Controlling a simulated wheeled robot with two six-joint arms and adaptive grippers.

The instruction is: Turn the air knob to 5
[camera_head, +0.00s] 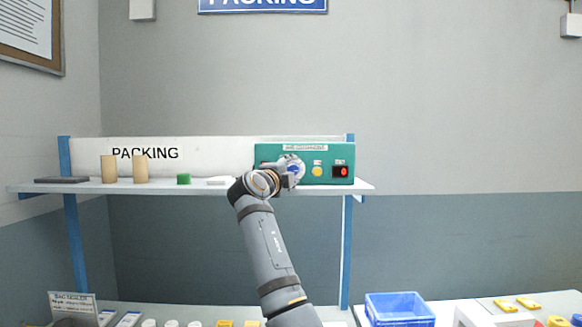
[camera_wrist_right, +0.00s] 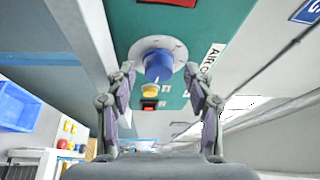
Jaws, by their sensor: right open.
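The green air control box (camera_head: 265,151) stands at the right end of the shelf. Its blue air knob (camera_wrist_right: 158,67) sits on a round grey dial plate (camera_wrist_right: 140,47) in the right wrist view. In the head view the knob (camera_head: 295,170) is mostly hidden by my right gripper (camera_head: 290,167). My right gripper also shows in the right wrist view (camera_wrist_right: 159,72), open, with a fingertip on either side of the knob and gaps visible. I cannot read the dial numbers or the knob's setting. My left gripper is not in view.
A yellow button (camera_head: 317,171) and a red switch (camera_head: 341,171) sit right of the knob. The shelf (camera_head: 90,188) also carries tan cylinders (camera_head: 109,169) and a small green item (camera_head: 183,179). A blue crate (camera_head: 398,308) stands on the bench below.

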